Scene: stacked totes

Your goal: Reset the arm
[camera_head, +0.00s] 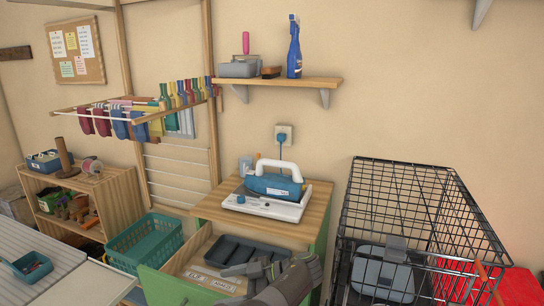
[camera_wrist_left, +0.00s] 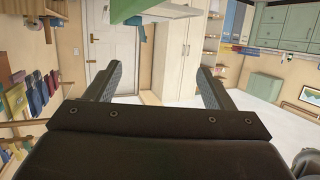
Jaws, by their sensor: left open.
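My left gripper (camera_head: 248,274) is at the bottom middle of the head view, over the open drawer (camera_head: 200,246) of the wooden-topped cabinet. Its fingers point to the left. The left wrist view shows its two dark fingers (camera_wrist_left: 158,82) spread apart with nothing between them. A grey divided tray (camera_head: 232,248) lies in the drawer beside the gripper, and the gripper covers part of it. I cannot tell whether they touch. My right gripper does not show in either view.
A black wire crate (camera_head: 410,170) is to the right. A green basket (camera_head: 145,240) is left of the drawer. A shelf (camera_head: 285,81) is above.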

